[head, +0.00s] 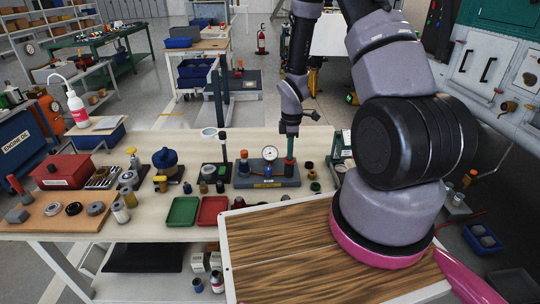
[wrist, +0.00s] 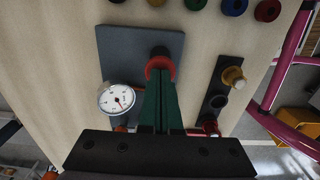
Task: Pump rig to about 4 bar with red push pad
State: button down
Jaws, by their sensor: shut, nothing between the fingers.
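The pump rig (head: 262,182) is a grey base on the workbench with a yellow label on its front; its grey plate (wrist: 125,50) shows in the wrist view. A white round gauge (head: 270,153) stands on it; in the wrist view the gauge (wrist: 117,99) has a red needle pointing down-right, its numbers too small to read surely. My gripper (head: 290,156) points down over the rig's right end, its green fingers together and empty. The red push pad (wrist: 160,66) is at the fingertips, partly hidden by them. I cannot tell whether they touch it.
Green (head: 183,211) and red (head: 213,210) trays lie in front. A black strip with a yellow knob (wrist: 232,76) is beside the rig. A wooden-topped surface (head: 290,260) is nearest me.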

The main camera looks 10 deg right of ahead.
jog(key=shift+f, duration=0.3)
jog(key=shift+r, duration=1.55)
jog(key=shift+f, duration=0.1)
jog(key=shift+f, duration=1.4)
jog(key=shift+r, duration=1.5)
jog(key=shift+f, duration=0.15)
